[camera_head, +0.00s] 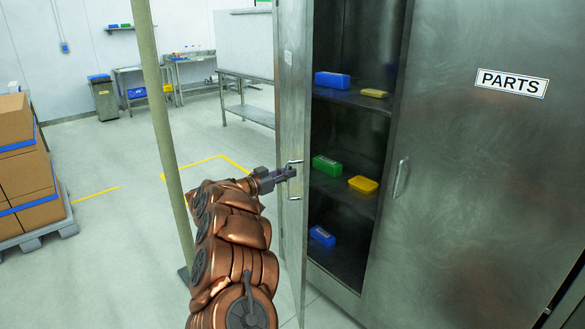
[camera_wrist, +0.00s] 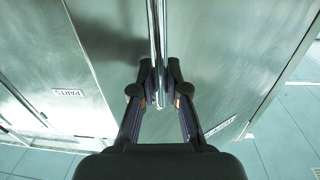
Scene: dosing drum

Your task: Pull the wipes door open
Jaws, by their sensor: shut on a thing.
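The open door (camera_head: 292,120) is the left leaf of a grey metal cabinet. It stands swung outward and shows narrow in the head view; its small label is too small to read. Its bar handle (camera_head: 296,162) faces left, and in the wrist view the bar (camera_wrist: 157,40) runs between my fingers. My gripper (camera_head: 286,174) is shut on this handle; it also shows in the wrist view (camera_wrist: 157,88). Through the opening I see shelves with blue, green and yellow packs. The fingers hide part of the handle.
The right door (camera_head: 470,190), marked PARTS, is shut and has its own handle (camera_head: 400,178). A pale green post (camera_head: 160,110) stands close left of my arm. A pallet of cartons (camera_head: 30,170) is at far left. Floor behind the post is clear up to the benches.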

